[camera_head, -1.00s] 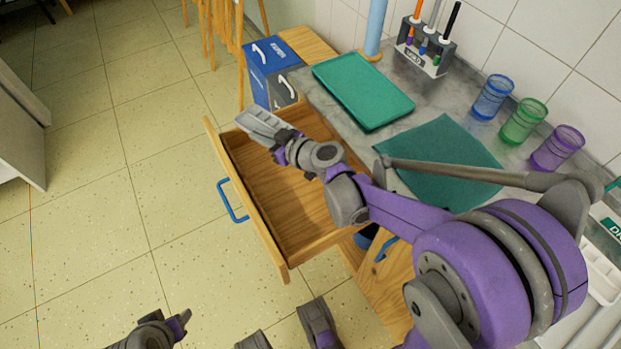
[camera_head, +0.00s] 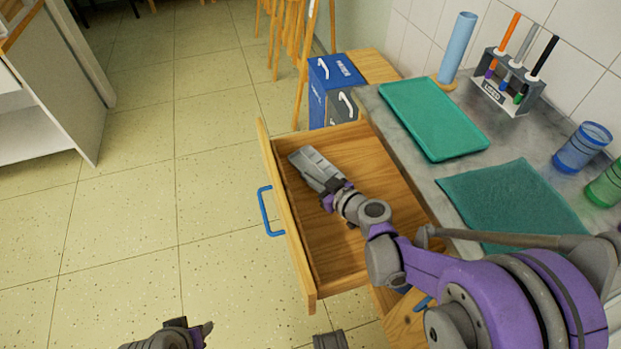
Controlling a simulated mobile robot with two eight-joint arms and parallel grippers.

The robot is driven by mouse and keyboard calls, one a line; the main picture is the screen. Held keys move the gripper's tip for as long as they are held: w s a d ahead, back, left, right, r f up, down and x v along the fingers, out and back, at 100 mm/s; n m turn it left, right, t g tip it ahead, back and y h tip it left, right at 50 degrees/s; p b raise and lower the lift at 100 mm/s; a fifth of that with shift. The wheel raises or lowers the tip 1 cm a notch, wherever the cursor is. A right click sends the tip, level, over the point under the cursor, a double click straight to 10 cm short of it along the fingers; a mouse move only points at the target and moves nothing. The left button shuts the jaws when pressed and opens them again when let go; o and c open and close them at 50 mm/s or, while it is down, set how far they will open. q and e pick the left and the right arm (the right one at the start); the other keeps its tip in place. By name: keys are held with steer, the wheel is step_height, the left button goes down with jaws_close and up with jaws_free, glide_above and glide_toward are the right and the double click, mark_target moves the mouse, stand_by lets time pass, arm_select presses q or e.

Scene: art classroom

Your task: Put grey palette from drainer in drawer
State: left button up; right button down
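The grey palette (camera_head: 312,164) is a light grey piece with shallow wells. It shows within the outline of the open wooden drawer (camera_head: 385,180), near its far left corner. I cannot tell whether it touches the drawer floor. My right gripper (camera_head: 332,187) reaches over the drawer from the right and is shut on the palette's near end, partly hidden by its own wrist. My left gripper (camera_head: 198,331) is low at the bottom edge, away from the drawer, and its fingers are unclear. The drainer is not in view.
A green tray (camera_head: 435,118) and a dark green cloth (camera_head: 510,200) lie on the grey counter. A pen holder (camera_head: 507,82), a blue cup (camera_head: 582,147) and a green cup (camera_head: 607,186) stand behind. Blue and grey bins (camera_head: 333,80) stand beyond the drawer. The floor at left is clear.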

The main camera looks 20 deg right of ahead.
steer(key=shift+f, duration=0.3)
steer(key=shift+s+a+f+b, duration=0.15)
steer(key=shift+s+f+b, duration=0.05)
steer(key=shift+b, duration=0.2)
steer(key=c, duration=1.1)
jaws_free()
steer(key=shift+o, duration=0.2)
steer(key=shift+r, duration=0.15)
steer(key=shift+r+p, duration=0.45)
steer(key=shift+p, duration=0.1)
steer(key=p+v, duration=0.2)
steer(key=v, duration=1)
steer(key=shift+w, duration=0.15)
